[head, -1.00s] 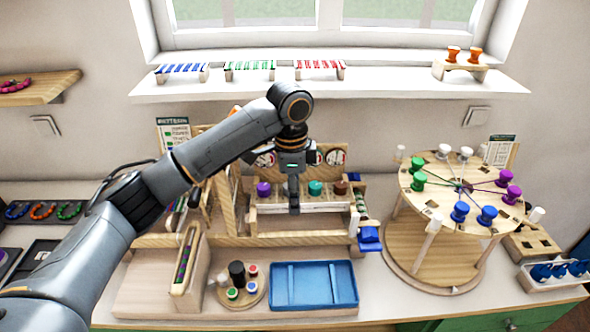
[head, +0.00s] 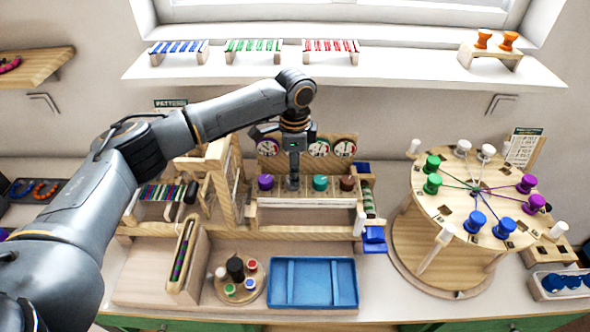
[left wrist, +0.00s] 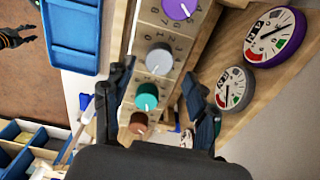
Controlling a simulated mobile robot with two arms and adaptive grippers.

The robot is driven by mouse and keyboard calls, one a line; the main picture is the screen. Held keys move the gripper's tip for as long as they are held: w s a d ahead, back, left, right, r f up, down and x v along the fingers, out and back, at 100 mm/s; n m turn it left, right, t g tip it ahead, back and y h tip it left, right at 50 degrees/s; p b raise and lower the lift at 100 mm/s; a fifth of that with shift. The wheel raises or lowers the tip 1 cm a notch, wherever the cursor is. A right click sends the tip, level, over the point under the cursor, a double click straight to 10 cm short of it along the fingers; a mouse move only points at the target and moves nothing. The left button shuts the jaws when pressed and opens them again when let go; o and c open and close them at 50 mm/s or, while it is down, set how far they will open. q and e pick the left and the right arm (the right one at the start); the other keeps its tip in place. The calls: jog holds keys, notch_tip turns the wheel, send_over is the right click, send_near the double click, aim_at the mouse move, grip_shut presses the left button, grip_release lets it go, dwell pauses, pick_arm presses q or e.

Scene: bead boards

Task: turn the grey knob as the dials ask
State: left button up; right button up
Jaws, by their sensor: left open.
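The grey knob (left wrist: 159,59) stands in a row on a wooden panel, between the purple knob (left wrist: 178,8) and teal knob (left wrist: 147,96); the brown knob (left wrist: 138,122) is beyond. A white line marks the grey knob's face. My left gripper (left wrist: 159,71) is open, its fingers appearing on either side of the grey knob; contact cannot be told. In the head view the left gripper (head: 293,184) hides the grey knob. The grey-rimmed dial (left wrist: 235,88) and purple-rimmed dial (left wrist: 275,38) have dark needles. My right gripper is not in view.
A blue tray (head: 313,306) lies in front of the knob panel. A round pegged table (head: 455,202) stands to the right. A bead rack (head: 160,195) and a tilted wooden frame (head: 228,200) stand left of the knobs. A wooden backboard carries the dials close behind the gripper.

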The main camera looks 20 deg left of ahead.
pick_arm(q)
jog(key=shift+f, duration=0.55)
jog(key=shift+s+f, duration=0.15)
jog(key=shift+f, duration=0.6)
jog(key=shift+c, duration=0.6)
jog(key=c, duration=1)
jog(key=shift+r+p, duration=0.1)
jog(key=shift+p, duration=0.25)
jog(key=shift+d+r+n+p, duration=0.1)
jog(key=shift+n+p, duration=0.6)
jog(key=shift+p, duration=0.2)
jog(key=n+p, duration=0.6)
jog(key=n, duration=0.2)
jog(key=shift+a+n, duration=0.15)
jog(key=shift+n, duration=0.95)
jog(key=shift+a+n, duration=0.1)
jog(key=shift+n, duration=1)
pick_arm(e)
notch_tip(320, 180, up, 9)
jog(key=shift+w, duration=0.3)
pick_arm(q)
jog(key=shift+w, duration=0.2)
